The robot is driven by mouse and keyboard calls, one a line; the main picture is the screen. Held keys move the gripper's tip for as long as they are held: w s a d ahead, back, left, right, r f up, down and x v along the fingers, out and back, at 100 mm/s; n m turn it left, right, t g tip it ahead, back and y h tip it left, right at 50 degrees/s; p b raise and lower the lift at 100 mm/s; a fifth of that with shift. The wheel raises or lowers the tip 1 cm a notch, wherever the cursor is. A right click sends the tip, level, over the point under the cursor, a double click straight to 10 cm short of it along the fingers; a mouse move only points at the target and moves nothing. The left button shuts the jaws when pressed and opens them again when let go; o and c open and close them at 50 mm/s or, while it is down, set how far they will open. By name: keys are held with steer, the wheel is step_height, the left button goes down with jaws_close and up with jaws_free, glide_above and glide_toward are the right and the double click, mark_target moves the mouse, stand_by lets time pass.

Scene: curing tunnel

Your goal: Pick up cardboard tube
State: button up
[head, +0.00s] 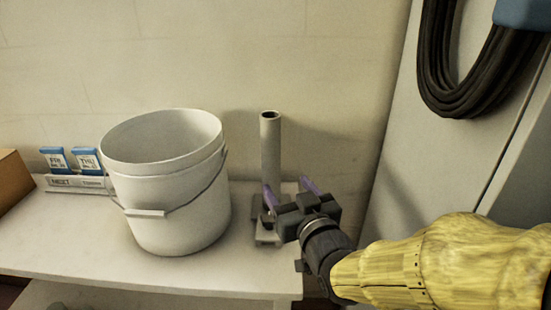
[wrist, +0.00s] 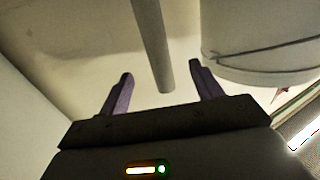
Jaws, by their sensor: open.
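The cardboard tube (head: 271,148) is a tall, grey, hollow cylinder standing upright near the right end of the white table in the head view. In the wrist view the tube (wrist: 150,40) shows ahead of and between my fingers. My gripper (head: 290,186) is in front of the tube's lower part, with its two purple fingers apart. In the wrist view the gripper (wrist: 160,84) is open, with nothing held between the fingers. The tube's lower end is partly hidden by the gripper in the head view.
A large white bucket (head: 180,200) with a wire handle stands close left of the tube. A small rack (head: 78,184) with blue-and-white cards and a brown box (head: 12,178) are farther left. A grey cabinet (head: 400,130) with black cables (head: 450,80) is at right. The wall is behind.

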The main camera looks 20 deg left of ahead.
mark_target(272, 161)
steer(key=p, duration=0.2)
steer(key=w+a+p, duration=0.1)
steer(key=p, duration=0.2)
steer(key=shift+w+r, duration=0.25)
steer(key=p, duration=0.3)
steer(key=shift+w+a, duration=0.25)
steer(key=shift+f+p+x, duration=0.15)
steer(key=shift+p+x, duration=1.5)
steer(key=shift+x, duration=0.15)
steer(key=shift+f+p+x, duration=0.1)
steer(key=shift+p+x, duration=1.5)
steer(key=shift+x, duration=0.2)
steer(key=shift+w, duration=0.1)
steer(key=shift+w, duration=0.1)
